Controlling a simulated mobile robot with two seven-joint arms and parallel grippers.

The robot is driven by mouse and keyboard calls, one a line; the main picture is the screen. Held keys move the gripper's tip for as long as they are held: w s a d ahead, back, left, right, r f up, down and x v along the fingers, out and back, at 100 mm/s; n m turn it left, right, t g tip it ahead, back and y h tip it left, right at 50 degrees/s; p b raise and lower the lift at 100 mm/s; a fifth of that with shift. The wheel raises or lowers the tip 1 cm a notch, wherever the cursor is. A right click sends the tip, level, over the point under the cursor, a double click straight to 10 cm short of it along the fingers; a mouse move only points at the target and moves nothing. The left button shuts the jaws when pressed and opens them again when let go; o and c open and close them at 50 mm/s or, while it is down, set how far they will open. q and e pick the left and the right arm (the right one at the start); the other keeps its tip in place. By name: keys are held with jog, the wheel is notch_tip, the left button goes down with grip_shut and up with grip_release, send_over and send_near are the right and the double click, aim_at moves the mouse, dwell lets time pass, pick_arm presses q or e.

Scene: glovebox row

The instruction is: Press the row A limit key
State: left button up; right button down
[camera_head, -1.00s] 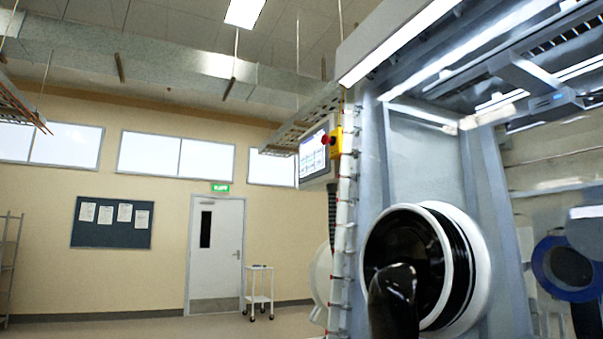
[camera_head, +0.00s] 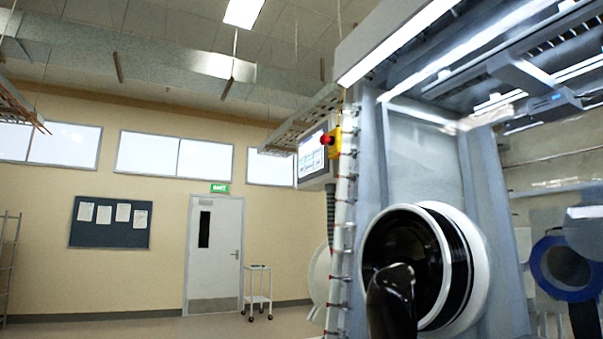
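A control panel with a lit screen (camera_head: 312,156) is mounted at the left front corner of the glovebox, seen at a steep angle. Its on-screen keys are too small to read, so I cannot tell which is the row A limit key. A yellow box with a red mushroom button (camera_head: 328,139) sits at the panel's right edge. Neither of my grippers shows in the head view.
The glovebox (camera_head: 425,165) fills the right side, with a white-ringed port (camera_head: 478,270) and a black glove (camera_head: 392,300) hanging from it. A blue-ringed port (camera_head: 567,268) is at far right. A white trolley (camera_head: 258,292) stands by the door (camera_head: 214,250). The floor at left is clear.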

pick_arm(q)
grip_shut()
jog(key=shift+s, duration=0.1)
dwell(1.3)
